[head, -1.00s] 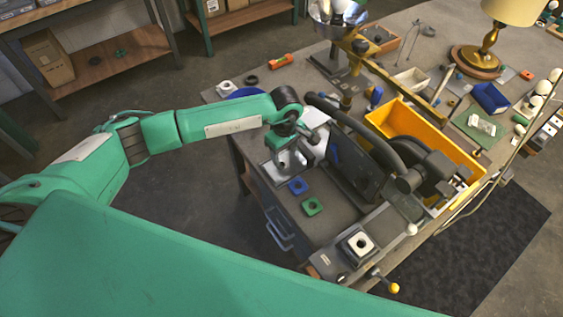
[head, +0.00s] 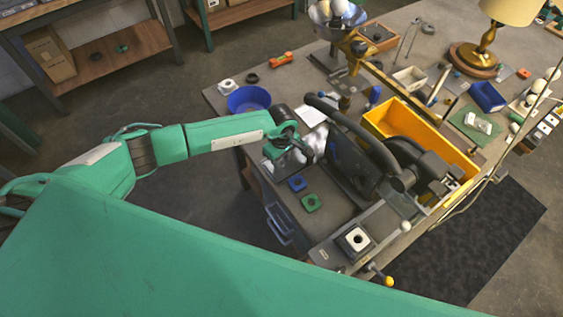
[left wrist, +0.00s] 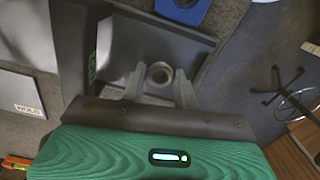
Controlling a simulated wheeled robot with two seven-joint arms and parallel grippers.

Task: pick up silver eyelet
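The silver eyelet (left wrist: 160,73) is a small metal ring with a dark hole. In the left wrist view it shows between the two fingertips of my left gripper (left wrist: 160,84), over a shallow grey tray (left wrist: 118,45). The fingers are apart, one on each side of the ring; whether they touch it I cannot tell. In the head view my left gripper (head: 285,158) is low at the bench's near left edge, and the eyelet cannot be made out there. My right gripper is in neither view.
A blue square part (head: 297,183) and a green one (head: 312,202) lie close to my left gripper. A dark machine with a curved handle (head: 365,160) stands to its right. A blue bowl (head: 249,99) sits behind, and a yellow bin (head: 400,118) stands farther right.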

